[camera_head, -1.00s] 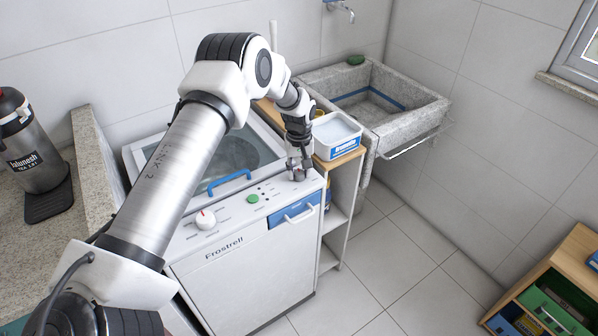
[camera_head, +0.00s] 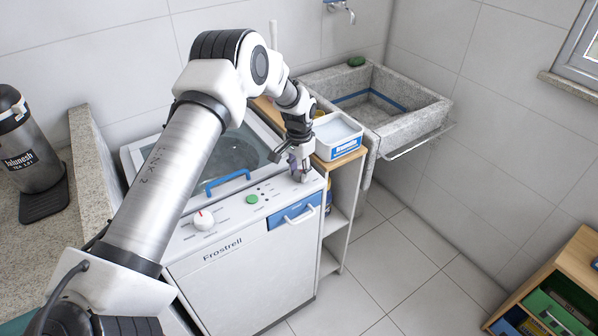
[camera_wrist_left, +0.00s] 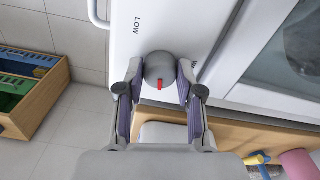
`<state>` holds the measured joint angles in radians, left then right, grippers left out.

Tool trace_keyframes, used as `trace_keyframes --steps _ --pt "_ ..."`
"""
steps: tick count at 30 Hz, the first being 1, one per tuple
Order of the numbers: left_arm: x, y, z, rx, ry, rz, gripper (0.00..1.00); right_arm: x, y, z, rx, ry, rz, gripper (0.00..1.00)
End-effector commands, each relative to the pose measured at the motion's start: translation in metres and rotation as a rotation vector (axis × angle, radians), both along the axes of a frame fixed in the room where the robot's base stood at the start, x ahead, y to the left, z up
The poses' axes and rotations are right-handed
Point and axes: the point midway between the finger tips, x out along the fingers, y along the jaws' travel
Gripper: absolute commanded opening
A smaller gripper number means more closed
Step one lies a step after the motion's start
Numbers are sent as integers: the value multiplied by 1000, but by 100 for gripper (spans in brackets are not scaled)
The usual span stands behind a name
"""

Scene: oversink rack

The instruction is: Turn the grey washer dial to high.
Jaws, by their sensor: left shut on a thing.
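The grey washer dial (camera_wrist_left: 158,66) is round with a red mark on its edge, which points down toward my wrist in the left wrist view. My left gripper (camera_head: 299,168) is at the right end of the washer's (camera_head: 240,262) top panel. In the left wrist view its two fingers (camera_wrist_left: 158,82) are shut on the dial, one on each side. The word LOW is printed above and left of the dial there. Another label right of the dial is mostly hidden by a finger. My right gripper is not in view.
A white dial (camera_head: 204,220) and a green button (camera_head: 252,199) are on the same panel. A blue lid handle (camera_head: 228,181) lies behind. A wooden shelf (camera_head: 338,163) with a white tub (camera_head: 338,136) stands close to the right, beside the stone sink (camera_head: 425,121).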

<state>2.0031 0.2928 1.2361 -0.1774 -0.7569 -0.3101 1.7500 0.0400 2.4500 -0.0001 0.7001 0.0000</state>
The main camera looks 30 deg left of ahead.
Motion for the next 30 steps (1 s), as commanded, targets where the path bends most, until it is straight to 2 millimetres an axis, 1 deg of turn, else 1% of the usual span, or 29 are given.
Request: trace_keyframes --steps 1,6,12,28,29,30 --pt "-4 -1 -6 -4 14 -31 1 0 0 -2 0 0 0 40" --pt "-4 -1 -6 -3 14 -135 1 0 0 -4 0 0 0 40" --pt "-5 -1 -6 -4 14 -208 1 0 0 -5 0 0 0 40" --pt "-5 -2 -6 -5 14 -236 1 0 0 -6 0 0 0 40" --pt "-5 -2 -6 -5 14 -236 40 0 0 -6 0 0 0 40" --pt "-5 -2 -6 -5 14 -236 54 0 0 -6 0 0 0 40"
